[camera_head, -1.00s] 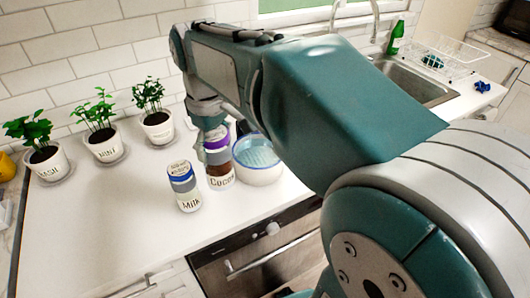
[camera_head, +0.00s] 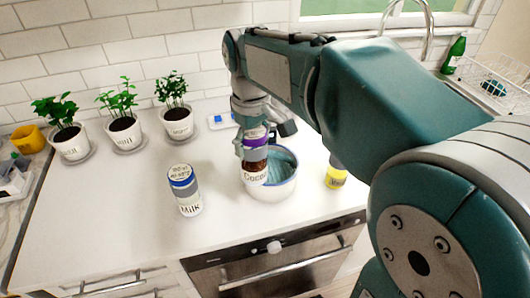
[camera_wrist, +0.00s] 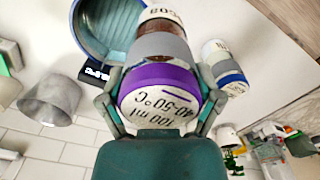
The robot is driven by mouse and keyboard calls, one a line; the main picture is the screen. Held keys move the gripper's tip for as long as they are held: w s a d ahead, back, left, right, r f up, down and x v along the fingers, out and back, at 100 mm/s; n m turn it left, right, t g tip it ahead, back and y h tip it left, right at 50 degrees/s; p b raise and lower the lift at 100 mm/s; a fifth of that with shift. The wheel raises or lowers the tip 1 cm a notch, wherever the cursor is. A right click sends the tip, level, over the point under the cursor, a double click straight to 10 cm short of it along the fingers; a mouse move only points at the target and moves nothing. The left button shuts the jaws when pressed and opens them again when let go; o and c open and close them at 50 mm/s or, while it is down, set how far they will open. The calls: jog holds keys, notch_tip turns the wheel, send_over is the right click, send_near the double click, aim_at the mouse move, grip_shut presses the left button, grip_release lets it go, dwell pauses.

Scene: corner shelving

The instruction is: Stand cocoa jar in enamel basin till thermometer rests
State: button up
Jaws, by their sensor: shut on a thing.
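My gripper (camera_head: 254,137) is shut on the cocoa jar (camera_head: 255,167), a brown jar with a purple lid and white label. In the wrist view the fingers close on both sides of the purple lid (camera_wrist: 160,88). The jar hangs upright at the left part of the enamel basin (camera_head: 285,190), a white bowl with blue inside. It hides part of the basin's rim. I cannot tell whether its bottom is inside. The basin also shows in the wrist view (camera_wrist: 97,30). A small dark display (camera_wrist: 97,72) shows beside it; I cannot tell whether it is the thermometer.
A milk jar (camera_head: 184,190) stands left of the basin. A yellow-labelled jar (camera_head: 335,178) stands close on the right. Several potted plants (camera_head: 123,132) line the wall. A blue-and-white item (camera_head: 222,121) lies behind. The counter's front left is clear.

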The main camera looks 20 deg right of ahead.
jog(key=w+d+f, duration=0.6)
jog(key=f, duration=0.4)
jog(key=shift+d, duration=0.3)
jog(key=o, duration=1)
jog(key=shift+f, duration=0.1)
jog(key=shift+o, duration=0.5)
jog(key=shift+a, duration=0.5)
jog(key=shift+d, duration=0.1)
